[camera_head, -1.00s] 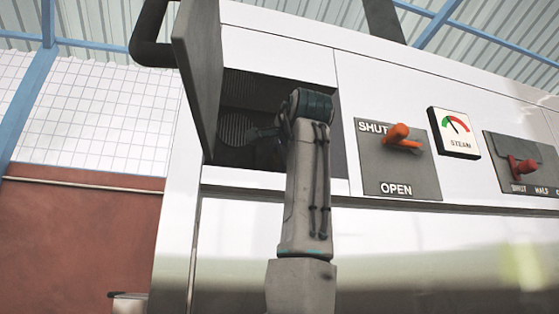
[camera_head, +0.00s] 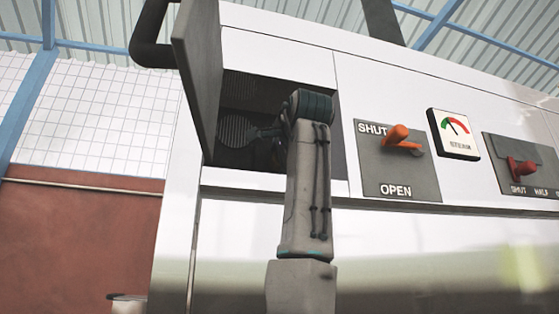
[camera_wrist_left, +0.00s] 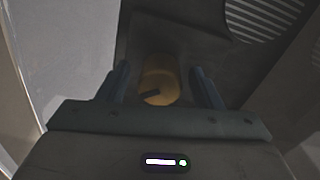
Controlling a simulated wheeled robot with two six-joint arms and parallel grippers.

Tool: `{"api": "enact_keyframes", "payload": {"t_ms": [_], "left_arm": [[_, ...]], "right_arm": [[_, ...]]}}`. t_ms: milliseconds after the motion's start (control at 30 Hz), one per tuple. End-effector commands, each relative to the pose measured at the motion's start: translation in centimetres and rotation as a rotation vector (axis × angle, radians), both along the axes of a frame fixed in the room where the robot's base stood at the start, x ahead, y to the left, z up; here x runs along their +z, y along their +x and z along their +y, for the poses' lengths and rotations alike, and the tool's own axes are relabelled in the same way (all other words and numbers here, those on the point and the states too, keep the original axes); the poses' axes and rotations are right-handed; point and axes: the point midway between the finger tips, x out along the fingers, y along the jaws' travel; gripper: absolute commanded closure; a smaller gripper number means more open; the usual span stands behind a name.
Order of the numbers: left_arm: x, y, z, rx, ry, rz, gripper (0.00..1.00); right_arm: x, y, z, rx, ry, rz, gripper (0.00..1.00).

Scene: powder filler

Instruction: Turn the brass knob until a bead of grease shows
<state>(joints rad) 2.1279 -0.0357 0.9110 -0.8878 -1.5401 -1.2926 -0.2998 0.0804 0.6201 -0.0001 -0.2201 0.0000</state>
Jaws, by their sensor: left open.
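The brass knob (camera_wrist_left: 160,80), a yellowish cylinder with a dark mark on its face, shows in the left wrist view. It sits inside a dark recess. My left gripper (camera_wrist_left: 163,84) is open, with one dark finger on each side of the knob and a visible gap to both. In the head view my left arm reaches into the open compartment (camera_head: 238,90) of the machine and hides the knob. No bead of grease can be seen. My right gripper is out of view.
An open grey door (camera_head: 198,75) stands close at the left of the compartment. To the right are an orange lever (camera_head: 398,134) on a SHUT/OPEN plate, a steam gauge (camera_head: 454,133) and a red lever (camera_head: 522,167). A vent grille (camera_wrist_left: 265,15) lies behind the knob.

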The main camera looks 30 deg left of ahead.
Motion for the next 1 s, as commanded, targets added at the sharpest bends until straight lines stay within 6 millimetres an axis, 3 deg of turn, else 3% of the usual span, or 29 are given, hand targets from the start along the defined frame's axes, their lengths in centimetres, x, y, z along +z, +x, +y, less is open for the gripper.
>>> {"api": "enact_keyframes", "payload": {"t_ms": [300,533,1000], "left_arm": [[-0.3,-3.6,-4.3,-0.002,0.002,-0.003,0.41],[-0.1,-6.1,-7.2,-0.002,0.002,0.0,0.41],[0.2,-6.9,-8.0,0.0,0.001,0.001,0.41]], "right_arm": [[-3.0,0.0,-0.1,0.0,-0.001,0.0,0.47],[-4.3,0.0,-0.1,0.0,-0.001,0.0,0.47],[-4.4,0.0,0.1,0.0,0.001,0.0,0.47]]}}
